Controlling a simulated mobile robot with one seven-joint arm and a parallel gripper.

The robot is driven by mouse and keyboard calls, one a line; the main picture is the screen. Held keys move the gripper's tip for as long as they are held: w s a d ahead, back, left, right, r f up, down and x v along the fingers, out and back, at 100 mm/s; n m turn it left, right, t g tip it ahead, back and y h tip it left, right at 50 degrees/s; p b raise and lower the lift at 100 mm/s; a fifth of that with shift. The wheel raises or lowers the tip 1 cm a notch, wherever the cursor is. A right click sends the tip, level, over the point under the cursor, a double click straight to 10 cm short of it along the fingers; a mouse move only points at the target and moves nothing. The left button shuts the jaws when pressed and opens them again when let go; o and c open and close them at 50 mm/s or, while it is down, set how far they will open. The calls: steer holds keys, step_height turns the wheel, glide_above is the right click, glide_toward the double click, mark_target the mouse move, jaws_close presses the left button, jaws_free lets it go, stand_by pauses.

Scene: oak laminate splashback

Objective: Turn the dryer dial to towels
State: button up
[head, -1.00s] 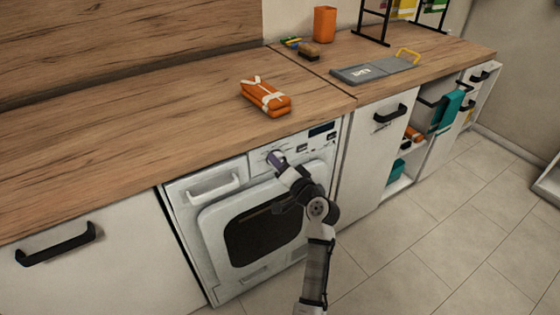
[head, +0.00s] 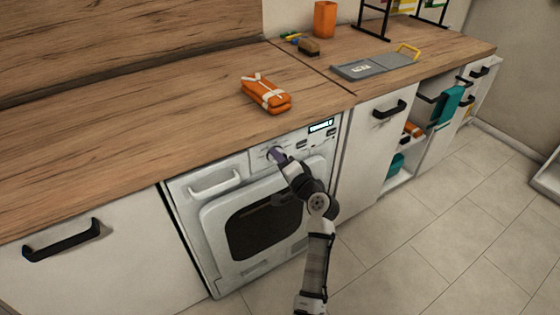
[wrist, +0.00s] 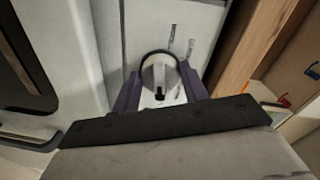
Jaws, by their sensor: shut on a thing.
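The white dryer (head: 190,215) stands under the wooden counter, with its door closed. Its control panel (head: 258,158) runs along the top, and the display (head: 321,126) is lit. My gripper (head: 275,154) is at the panel and mostly hides the dial in the head view. In the wrist view the round pale dial (wrist: 158,72) has a dark ring and a dark mark on its lower side. The purple fingers of my gripper (wrist: 160,84) are on either side of it, shut on it. The dial's labels are not readable.
The counter (head: 130,130) overhangs the dryer just above my gripper. An orange strapped bundle (head: 265,94) lies on it. To the right are a closed cabinet door (head: 375,145) and open shelves. Floor in front (head: 430,230) is clear.

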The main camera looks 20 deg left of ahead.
steer(key=o, duration=1)
steer(key=b+v, duration=0.2)
steer(key=v, duration=1.2)
steer(key=shift+w+r+b, duration=0.1)
steer(key=shift+b, duration=0.25)
